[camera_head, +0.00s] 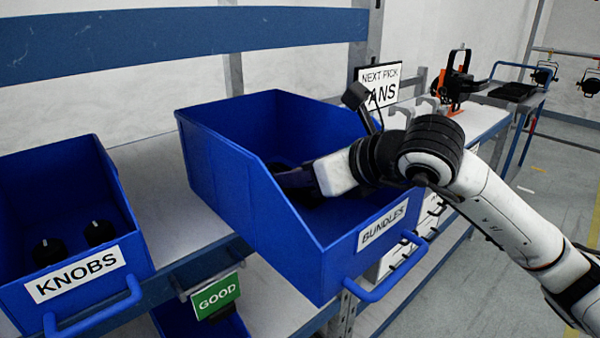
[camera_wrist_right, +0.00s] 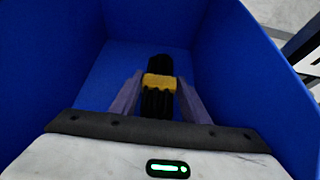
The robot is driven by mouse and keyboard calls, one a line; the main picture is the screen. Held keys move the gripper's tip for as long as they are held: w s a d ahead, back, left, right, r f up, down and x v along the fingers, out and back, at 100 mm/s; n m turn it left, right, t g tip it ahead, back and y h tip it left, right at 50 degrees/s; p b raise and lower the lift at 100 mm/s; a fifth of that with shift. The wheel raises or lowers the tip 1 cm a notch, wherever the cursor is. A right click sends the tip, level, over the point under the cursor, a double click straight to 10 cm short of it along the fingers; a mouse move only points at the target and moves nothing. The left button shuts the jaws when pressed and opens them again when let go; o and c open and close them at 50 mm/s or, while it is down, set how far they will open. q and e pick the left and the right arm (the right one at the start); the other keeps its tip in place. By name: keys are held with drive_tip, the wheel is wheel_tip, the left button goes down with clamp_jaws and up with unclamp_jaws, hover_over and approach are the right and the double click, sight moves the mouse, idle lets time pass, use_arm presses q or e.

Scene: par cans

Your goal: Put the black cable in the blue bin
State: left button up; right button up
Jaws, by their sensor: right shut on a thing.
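The blue bin (camera_head: 225,172) labelled BUNDLES stands on the bench in the middle of the head view. My right arm reaches into it from the right. My right gripper (camera_head: 285,180) is inside the bin, its fingertips dark and hard to make out there. In the right wrist view my right gripper (camera_wrist_right: 160,108) is shut on the black cable (camera_wrist_right: 158,104), a bundle with a yellow band around its middle. Blue bin walls (camera_wrist_right: 245,70) surround it. I cannot tell whether the cable touches the bin floor. My left gripper is not in view.
A second blue bin (camera_head: 110,200) labelled KNOBS, with two black knobs (camera_head: 100,233), stands to the left. A green GOOD sign (camera_head: 216,297) hangs below, over a lower blue bin. A NEXT PICK sign (camera_head: 378,84) stands behind. An orange-and-black clamp (camera_head: 455,85) stands farther right.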

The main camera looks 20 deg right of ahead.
drive_tip(key=o, duration=1.3)
drive_tip(key=shift+f, duration=0.1)
drive_tip(key=shift+s+r, duration=0.2)
drive_tip(key=shift+r, duration=0.1)
drive_tip(key=v, duration=1.1)
drive_tip(key=shift+s+b, duration=0.3)
drive_tip(key=shift+d, duration=0.1)
